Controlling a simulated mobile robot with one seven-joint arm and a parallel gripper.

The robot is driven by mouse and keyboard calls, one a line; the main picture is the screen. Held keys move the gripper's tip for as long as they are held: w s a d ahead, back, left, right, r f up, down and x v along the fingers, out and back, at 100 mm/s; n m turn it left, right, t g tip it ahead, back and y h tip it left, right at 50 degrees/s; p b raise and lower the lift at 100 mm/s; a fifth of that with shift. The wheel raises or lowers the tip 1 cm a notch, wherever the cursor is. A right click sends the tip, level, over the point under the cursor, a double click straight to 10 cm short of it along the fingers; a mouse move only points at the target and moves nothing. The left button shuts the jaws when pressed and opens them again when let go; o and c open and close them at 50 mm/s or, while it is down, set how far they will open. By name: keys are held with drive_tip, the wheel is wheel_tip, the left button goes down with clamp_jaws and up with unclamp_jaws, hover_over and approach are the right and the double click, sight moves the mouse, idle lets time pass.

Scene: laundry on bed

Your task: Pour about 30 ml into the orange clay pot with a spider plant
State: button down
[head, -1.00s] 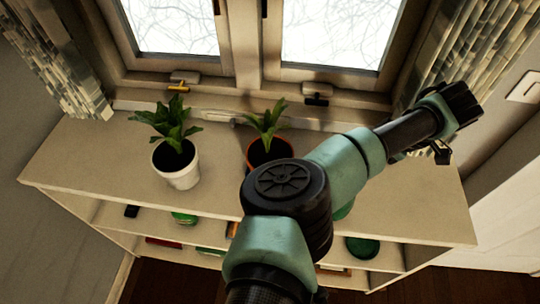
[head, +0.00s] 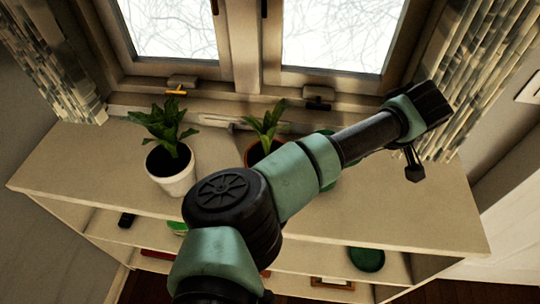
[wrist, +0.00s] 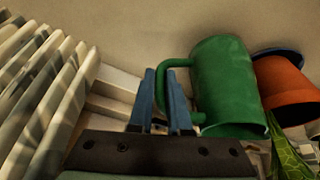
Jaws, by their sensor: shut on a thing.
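The orange clay pot (head: 252,154), holding a leafy green plant (head: 266,124), stands on the shelf top by the window, partly behind my arm. The pot also shows at the right of the wrist view (wrist: 287,82), appearing inverted, with a blue rim-like piece beside its base and a striped green leaf (wrist: 290,160) near it. The jug's contents are hidden. In the head view my arm mostly hides the jug.
A white pot (head: 173,180) with a leafy plant stands left of the orange pot on the shelf top (head: 90,165). Patterned curtains (head: 455,70) hang close to my wrist at right. The window (head: 335,35) is behind. The shelf top's front right is clear.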

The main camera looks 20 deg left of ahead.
drive_tip(key=a+r+h+p, duration=0.1)
drive_tip(key=r, duration=0.2)
drive_tip(key=s+a+r+t+h+p, duration=0.1)
drive_tip(key=r+p, duration=0.1)
drive_tip(key=r, duration=0.2)
drive_tip(key=a+r+t+h+p, duration=0.1)
drive_tip(key=r+p, duration=0.1)
drive_tip(key=r, duration=0.2)
drive_tip(key=shift+s+r+n, duration=0.1)
drive_tip(key=shift+s+n, duration=0.2)
drive_tip(key=shift+s, duration=0.05)
drive_tip(key=s+a+r+n+t+h+b, duration=0.1)
drive_tip(key=s+a+r+t+h, duration=0.2)
drive_tip(key=a+r+h, duration=0.1)
drive_tip(key=shift+a+h, duration=0.3)
drive_tip(key=shift+a, duration=0.3)
drive_tip(key=shift+r+b, duration=0.15)
drive_tip(key=shift+b, duration=0.2)
drive_tip(key=shift+s+a+r+n+t+h+b, duration=0.15)
drive_tip(key=shift+a+t+h+b, duration=0.25)
drive_tip(key=shift+b, duration=0.65)
drive_tip(key=shift+s+a+f+n+t+h+b, duration=0.1)
drive_tip(key=shift+s+a+n+t+h+b, duration=0.25)
drive_tip(key=shift+b, duration=0.65)
